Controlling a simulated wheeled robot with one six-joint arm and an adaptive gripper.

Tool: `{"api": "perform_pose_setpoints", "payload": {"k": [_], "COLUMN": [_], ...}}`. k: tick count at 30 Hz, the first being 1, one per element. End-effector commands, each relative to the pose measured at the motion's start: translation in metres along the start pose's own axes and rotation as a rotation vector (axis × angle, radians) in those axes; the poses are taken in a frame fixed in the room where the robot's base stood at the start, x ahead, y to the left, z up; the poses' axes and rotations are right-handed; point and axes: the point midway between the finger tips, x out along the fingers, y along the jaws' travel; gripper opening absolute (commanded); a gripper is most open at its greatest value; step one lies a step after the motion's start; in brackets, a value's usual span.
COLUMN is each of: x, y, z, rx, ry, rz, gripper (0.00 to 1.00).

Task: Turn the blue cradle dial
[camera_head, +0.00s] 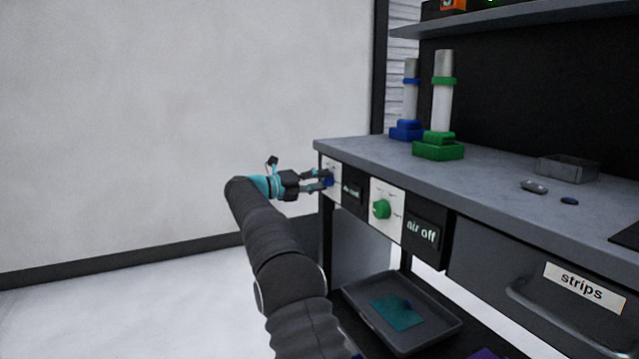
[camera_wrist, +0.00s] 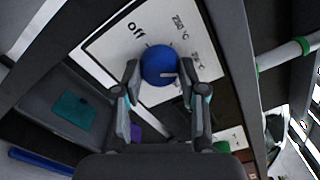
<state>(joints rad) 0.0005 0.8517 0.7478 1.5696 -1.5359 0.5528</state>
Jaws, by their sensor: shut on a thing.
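The blue dial (camera_wrist: 159,66) sits on a white plate (camera_wrist: 112,42) marked "off" and with temperature marks. My gripper (camera_wrist: 160,82) has a finger on each side of the dial and is shut on it. In the head view, my gripper (camera_head: 325,179) reaches the left end of the bench front, where the blue dial (camera_head: 328,182) is mostly hidden by the fingers. On the bench top, the blue cradle (camera_head: 406,131) holds an upright grey and white tube.
A green dial (camera_head: 381,209) is to the right, beside an "air off" display (camera_head: 422,233). A green cradle (camera_head: 437,150) stands on the bench top. A grey tray (camera_head: 350,292) with a teal sheet (camera_head: 397,312) lies below. A "strips" drawer (camera_head: 540,295) is at right.

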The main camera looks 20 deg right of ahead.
Motion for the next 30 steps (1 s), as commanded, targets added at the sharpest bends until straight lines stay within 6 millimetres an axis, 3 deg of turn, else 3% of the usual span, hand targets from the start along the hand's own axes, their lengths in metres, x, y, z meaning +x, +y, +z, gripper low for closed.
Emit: {"api": "perform_pose_setpoints", "payload": {"k": [8,9,12,23,30], "x": [0.001,0.001,0.001,-0.004,-0.035], "y": [0.0,0.0,0.0,0.0,0.001], "z": [-0.001,-0.001,-0.001,0.0,0.001], "rx": [0.0,-0.001,-0.001,-0.001,-0.001], "ry": [0.002,0.002,0.002,-0.001,-0.003], "rz": [0.0,0.0,0.0,0.001,0.002], "gripper": [0.06,0.44,0.68,0.68,0.68]}}
